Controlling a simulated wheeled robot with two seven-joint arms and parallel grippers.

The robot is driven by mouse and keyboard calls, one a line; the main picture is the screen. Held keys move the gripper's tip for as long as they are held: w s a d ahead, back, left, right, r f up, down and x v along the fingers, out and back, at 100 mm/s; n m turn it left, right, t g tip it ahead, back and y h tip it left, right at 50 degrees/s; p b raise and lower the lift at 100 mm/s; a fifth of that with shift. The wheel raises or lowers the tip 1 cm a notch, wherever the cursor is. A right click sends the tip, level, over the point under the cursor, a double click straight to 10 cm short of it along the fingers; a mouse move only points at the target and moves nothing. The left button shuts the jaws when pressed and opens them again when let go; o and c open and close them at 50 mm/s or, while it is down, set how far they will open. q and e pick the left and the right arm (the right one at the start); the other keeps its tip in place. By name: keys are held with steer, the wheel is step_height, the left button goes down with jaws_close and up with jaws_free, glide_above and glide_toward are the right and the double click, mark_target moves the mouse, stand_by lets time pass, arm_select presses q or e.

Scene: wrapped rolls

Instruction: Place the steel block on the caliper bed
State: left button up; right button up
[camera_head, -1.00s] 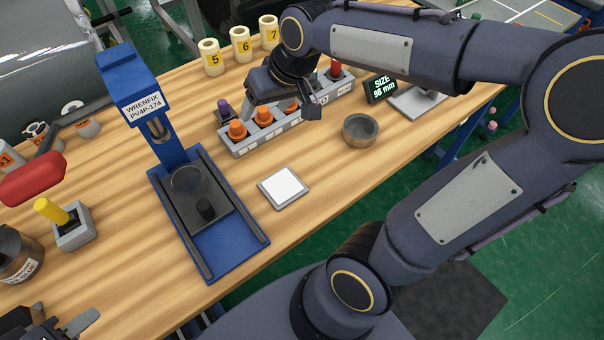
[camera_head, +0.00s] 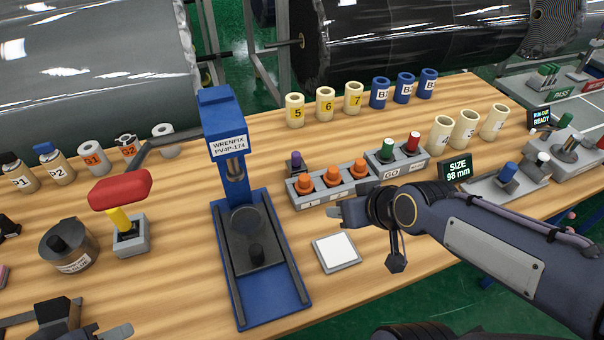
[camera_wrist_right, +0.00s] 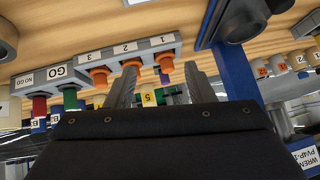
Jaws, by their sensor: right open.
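No plain steel block stands out for certain in either view. The likeliest caliper bed is the grey plate (camera_head: 478,190) with a blue knob, at the right beside the display reading SIZE 98 mm (camera_head: 457,169). My right gripper (camera_head: 338,212) is open and empty, just in front of the grey rack (camera_head: 310,202) with orange knobs marked 1, 2, 3. In the right wrist view its two fingers stand apart (camera_wrist_right: 162,90), with the rack beyond them. My left gripper (camera_head: 88,322) is open at the bottom left edge, partly cut off.
A white-topped square pad (camera_head: 336,251) lies just below my right gripper. The blue WRENFIX press (camera_head: 262,315) stands left of it. A GO/NO GO rack (camera_head: 398,168) and numbered cream tubes (camera_head: 325,104) are behind. Bare wood lies between pad and press.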

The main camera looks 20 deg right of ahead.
mark_target(296, 154)
steer(key=w+f+n+t, duration=0.1)
steer(key=w+t, duration=0.1)
steer(key=w, duration=0.3)
steer(key=w+f+t, duration=0.2)
steer(key=w, duration=0.3)
steer(key=w+f+n+t+b, duration=0.1)
steer(key=w, duration=0.4)
steer(key=shift+a+f+n+t+y, duration=0.1)
steer(key=shift+f+n+t+y, duration=0.05)
steer(key=shift+n+t+y, duration=0.2)
steer(key=shift+w+a+t, duration=0.1)
steer(key=shift+w+t, duration=0.25)
steer(key=shift+w, duration=0.15)
steer(key=p+x, duration=0.1)
steer(key=x, duration=0.6)
steer(key=shift+w, duration=0.25)
jaws_close()
